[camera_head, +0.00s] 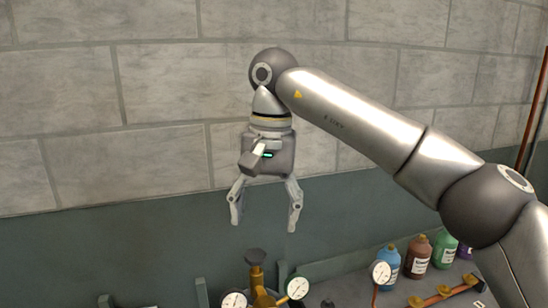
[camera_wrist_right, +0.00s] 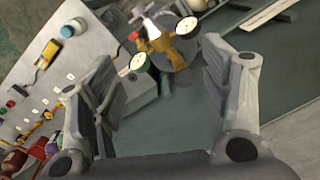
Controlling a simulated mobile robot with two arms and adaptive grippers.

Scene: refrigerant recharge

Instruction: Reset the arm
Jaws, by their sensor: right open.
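My right gripper (camera_head: 265,222) hangs pointing down in front of the wall, at the end of my silver arm that comes in from the right. Its two fingers are spread apart with nothing between them. In the right wrist view both fingers of the right gripper (camera_wrist_right: 165,95) show at the left and right, also empty between. Below it in the head view is a brass valve with gauges (camera_head: 260,285), clear of the fingers. The same brass valve shows in the right wrist view (camera_wrist_right: 165,42) beyond the fingers. My left gripper is not in view.
Brown, blue and green bottles (camera_head: 418,257) stand at the lower right in the head view, near a white gauge (camera_head: 380,271). A grey bench (camera_wrist_right: 40,90) with small items lies at the left in the wrist view. The space around the gripper is clear before the block wall (camera_head: 160,100).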

